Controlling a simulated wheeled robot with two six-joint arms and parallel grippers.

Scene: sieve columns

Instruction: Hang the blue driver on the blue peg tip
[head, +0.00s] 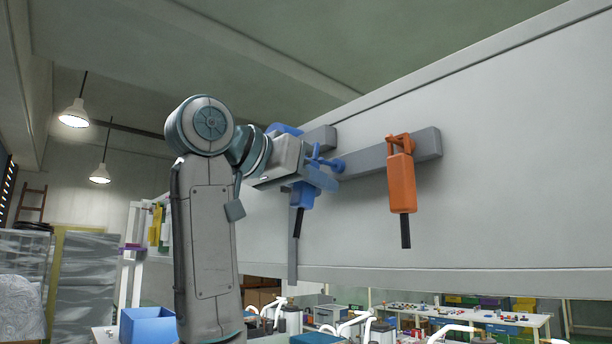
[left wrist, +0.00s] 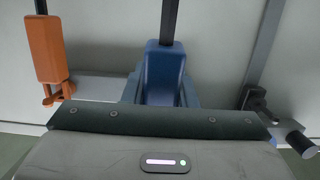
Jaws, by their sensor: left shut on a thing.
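My left gripper (head: 312,178) is shut on the blue driver (head: 302,197), high in front of the wall rail. The driver hangs with its dark shaft pointing down. In the left wrist view the blue driver (left wrist: 165,75) shows in the middle, its shaft towards the top of the picture. A blue peg tip (head: 338,165) shows just right of the gripper, by the rail. My gripper hides the driver's upper end in part, and I cannot tell whether it touches the peg. My right gripper is in neither view.
An orange driver (head: 402,183) hangs from the grey rail (head: 425,146) to the right; it also shows in the left wrist view (left wrist: 47,48). A dark peg (left wrist: 258,100) stands at the right of the left wrist view. Benches (head: 490,318) stand below.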

